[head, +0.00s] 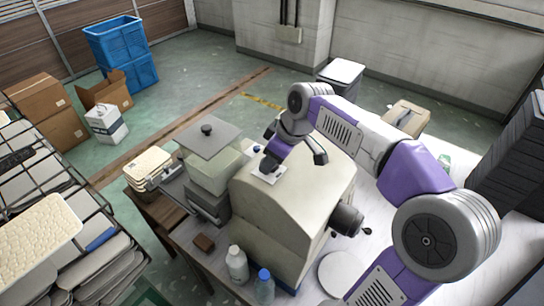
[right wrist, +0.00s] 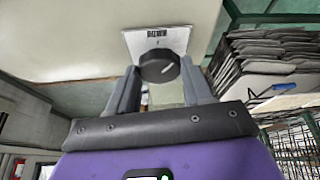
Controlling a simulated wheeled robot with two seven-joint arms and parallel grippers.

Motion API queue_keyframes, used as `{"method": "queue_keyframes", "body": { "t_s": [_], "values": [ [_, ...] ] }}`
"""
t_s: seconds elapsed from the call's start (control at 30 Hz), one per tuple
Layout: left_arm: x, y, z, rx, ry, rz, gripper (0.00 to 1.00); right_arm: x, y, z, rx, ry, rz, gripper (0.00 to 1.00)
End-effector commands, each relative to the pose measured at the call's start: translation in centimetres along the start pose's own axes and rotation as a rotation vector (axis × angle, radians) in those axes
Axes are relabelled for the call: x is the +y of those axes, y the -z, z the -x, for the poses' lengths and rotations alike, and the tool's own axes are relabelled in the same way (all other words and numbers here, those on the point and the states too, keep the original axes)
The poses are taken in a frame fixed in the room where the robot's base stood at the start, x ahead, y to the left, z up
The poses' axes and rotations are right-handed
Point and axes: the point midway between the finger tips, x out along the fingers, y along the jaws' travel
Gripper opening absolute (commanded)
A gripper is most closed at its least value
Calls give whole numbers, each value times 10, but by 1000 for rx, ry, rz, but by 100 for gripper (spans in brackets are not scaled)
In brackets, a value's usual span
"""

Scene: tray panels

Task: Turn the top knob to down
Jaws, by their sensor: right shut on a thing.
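The top knob (right wrist: 158,66) is a round dark knob with a short white mark, on a white plate (right wrist: 157,40) with a small printed label. The plate also shows in the head view (head: 271,177), on the upper face of a beige machine (head: 290,205). My right gripper (head: 269,163) is at this plate and hides the knob in the head view. In the right wrist view, the fingers of my right gripper (right wrist: 159,72) are on both sides of the knob, shut on it. The mark is slanted in that view. My left gripper is not in view.
A clear bin with a grey lid (head: 208,139) stands left of the machine. A dark cylindrical part (head: 347,219) juts from the machine's right side. Bottles (head: 237,264) stand in front. Racks with trays (head: 40,235) are at the left. Open floor lies behind.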

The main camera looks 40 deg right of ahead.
Motion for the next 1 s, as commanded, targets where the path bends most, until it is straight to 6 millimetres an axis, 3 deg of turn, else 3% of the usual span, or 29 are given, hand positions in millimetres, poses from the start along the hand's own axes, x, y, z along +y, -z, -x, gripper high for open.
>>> {"method": "queue_keyframes", "body": {
  "t_s": [0.6,1.0],
  "values": [
    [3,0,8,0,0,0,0,4,0,-1,-5,200,478,20],
    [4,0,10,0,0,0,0,5,1,-2,-5,252,604,20]
  ]
}}
